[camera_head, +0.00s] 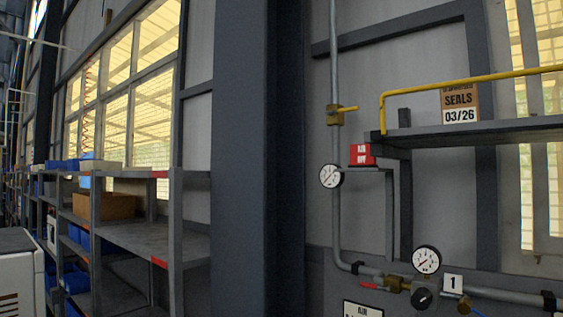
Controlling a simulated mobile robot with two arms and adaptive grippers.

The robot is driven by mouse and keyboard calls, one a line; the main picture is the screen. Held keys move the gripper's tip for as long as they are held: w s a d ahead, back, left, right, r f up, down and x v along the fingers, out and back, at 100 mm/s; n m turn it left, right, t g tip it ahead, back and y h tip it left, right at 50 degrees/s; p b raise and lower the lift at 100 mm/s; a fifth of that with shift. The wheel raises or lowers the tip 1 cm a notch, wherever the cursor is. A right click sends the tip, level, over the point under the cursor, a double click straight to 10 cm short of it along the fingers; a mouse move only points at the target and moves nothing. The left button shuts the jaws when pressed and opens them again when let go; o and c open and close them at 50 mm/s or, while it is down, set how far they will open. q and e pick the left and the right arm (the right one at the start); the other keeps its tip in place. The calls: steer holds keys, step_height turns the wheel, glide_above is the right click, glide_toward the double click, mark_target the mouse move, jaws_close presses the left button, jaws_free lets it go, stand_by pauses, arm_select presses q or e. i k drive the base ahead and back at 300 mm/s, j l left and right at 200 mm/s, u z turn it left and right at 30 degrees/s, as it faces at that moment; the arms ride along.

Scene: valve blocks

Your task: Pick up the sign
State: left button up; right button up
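Several signs show in the head view, and I cannot tell which one the task names. A tan and white sign reading "SEALS 03/26" (460,103) stands upright at the shelf on the right, by the yellow rail. A small red sign reading "AIR OFF" (362,155) is at the left end of that shelf. A white sign starting with "AIR" (362,309) is cut off by the bottom edge. A small white sign with "1" (453,283) is by the lower pipe. Neither of my grippers is in view.
The grey shelf (480,133) carries a yellow rail (470,79). A vertical pipe (336,215) has a brass valve (335,115) and gauges (330,176). A dark column (240,160) stands mid-view. A rack (150,235) with blue bins and a cardboard box (104,204) is left.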

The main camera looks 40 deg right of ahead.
mark_target(360, 157)
steer(key=i+j+z, duration=0.1)
steer(key=i+z, duration=0.15)
steer(key=i, duration=0.3)
steer(key=i+j+z, duration=0.2)
steer(key=i, duration=0.35)
